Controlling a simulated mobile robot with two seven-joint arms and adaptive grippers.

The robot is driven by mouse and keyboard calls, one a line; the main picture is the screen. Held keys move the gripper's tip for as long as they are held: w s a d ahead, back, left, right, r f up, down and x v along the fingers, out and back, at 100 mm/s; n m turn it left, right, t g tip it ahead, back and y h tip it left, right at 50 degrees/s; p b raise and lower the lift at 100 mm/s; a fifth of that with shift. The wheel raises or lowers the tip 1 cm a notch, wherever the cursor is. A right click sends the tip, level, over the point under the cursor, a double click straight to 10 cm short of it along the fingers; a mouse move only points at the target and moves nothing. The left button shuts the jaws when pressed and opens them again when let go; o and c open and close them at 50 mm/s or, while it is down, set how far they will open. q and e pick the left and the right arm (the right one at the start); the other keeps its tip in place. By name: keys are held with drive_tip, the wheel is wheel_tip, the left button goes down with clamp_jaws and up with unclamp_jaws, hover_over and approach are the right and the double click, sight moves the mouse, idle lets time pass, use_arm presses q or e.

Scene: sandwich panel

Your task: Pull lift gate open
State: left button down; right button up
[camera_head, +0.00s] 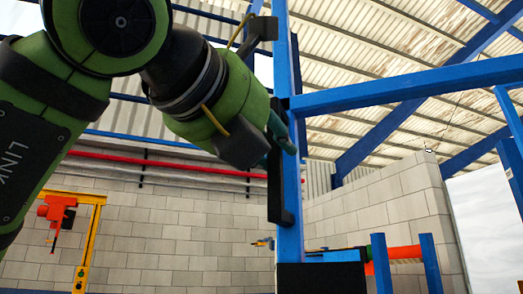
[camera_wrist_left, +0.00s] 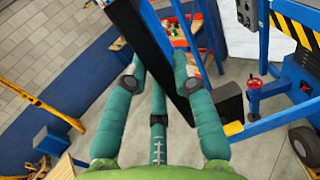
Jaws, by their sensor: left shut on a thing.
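The lift gate shows in the head view as a blue upright post (camera_head: 291,241) with a blue beam (camera_head: 410,88) running off to the right. A long black vertical handle (camera_head: 274,185) is fixed to the post's left side. My left gripper (camera_head: 281,135) is at the upper part of this handle, its teal fingers closed around it and partly hidden by the wrist. In the left wrist view, the black handle bar (camera_wrist_left: 142,37) runs between the teal fingers of the left gripper (camera_wrist_left: 160,78). My right gripper is in neither view.
A grey block wall (camera_head: 170,228) stands behind, with a red pipe along it. A yellow frame (camera_head: 92,240) with an orange tool is at the left. In the left wrist view, a red handwheel (camera_wrist_left: 262,90) and wheeled blue equipment are at the right.

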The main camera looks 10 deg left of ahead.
use_arm(q)
drive_tip(key=shift+d+f, duration=0.1)
drive_tip(key=shift+f, duration=0.1)
drive_tip(key=c, duration=1)
unclamp_jaws()
drive_tip(key=shift+c, duration=0.2)
drive_tip(key=shift+w+r, duration=0.1)
drive_tip(key=v, duration=1.2)
